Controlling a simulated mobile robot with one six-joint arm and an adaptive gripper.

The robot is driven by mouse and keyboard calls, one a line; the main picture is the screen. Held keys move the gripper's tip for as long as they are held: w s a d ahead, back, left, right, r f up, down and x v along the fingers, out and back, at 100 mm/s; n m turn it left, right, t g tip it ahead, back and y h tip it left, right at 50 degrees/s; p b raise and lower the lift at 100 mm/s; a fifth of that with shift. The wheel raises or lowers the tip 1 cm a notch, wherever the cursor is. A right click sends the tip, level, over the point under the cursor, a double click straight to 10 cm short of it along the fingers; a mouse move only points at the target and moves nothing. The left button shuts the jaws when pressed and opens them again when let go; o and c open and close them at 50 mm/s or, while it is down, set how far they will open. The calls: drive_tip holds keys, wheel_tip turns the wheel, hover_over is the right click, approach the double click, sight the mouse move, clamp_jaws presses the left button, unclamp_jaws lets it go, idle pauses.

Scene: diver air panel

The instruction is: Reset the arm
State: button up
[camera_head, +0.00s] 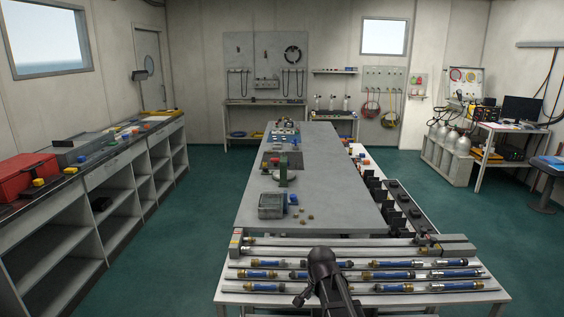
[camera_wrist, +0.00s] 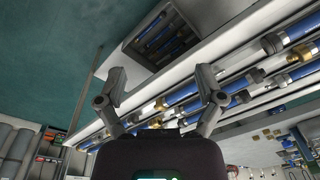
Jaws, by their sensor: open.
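My gripper (camera_wrist: 161,88) shows in the wrist view with its two fingers spread apart and nothing between them. Behind the fingers runs a white bench edge with blue tubes with brass ends (camera_wrist: 272,42). The wrist view is strongly tilted. In the head view my dark arm (camera_head: 325,278) stands at the bottom middle, in front of the white front bench (camera_head: 235,287). It covers part of the rows of blue hose pieces (camera_head: 393,275) there. I cannot make out the fingers in the head view.
A long grey table (camera_head: 330,180) with small parts, a grey box (camera_head: 272,205) and a green upright part (camera_head: 283,175) lies beyond the bench. Shelving (camera_head: 125,200) with a red case (camera_head: 25,177) stands left. Gas cylinders (camera_head: 447,147) stand right. Green floor is clear on both sides.

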drive_tip(key=s+d+n, duration=0.3)
drive_tip(key=s+n, duration=0.1)
drive_tip(key=s, duration=0.2)
drive_tip(key=s+d+n+g, duration=0.1)
drive_tip(key=s+d+n, duration=0.2)
drive_tip(key=s, duration=0.3)
drive_tip(key=shift+s+f+n+b, duration=0.15)
drive_tip(key=shift+f+n+b, duration=0.25)
drive_tip(key=shift+n, duration=0.3)
drive_tip(key=shift+d, duration=0.1)
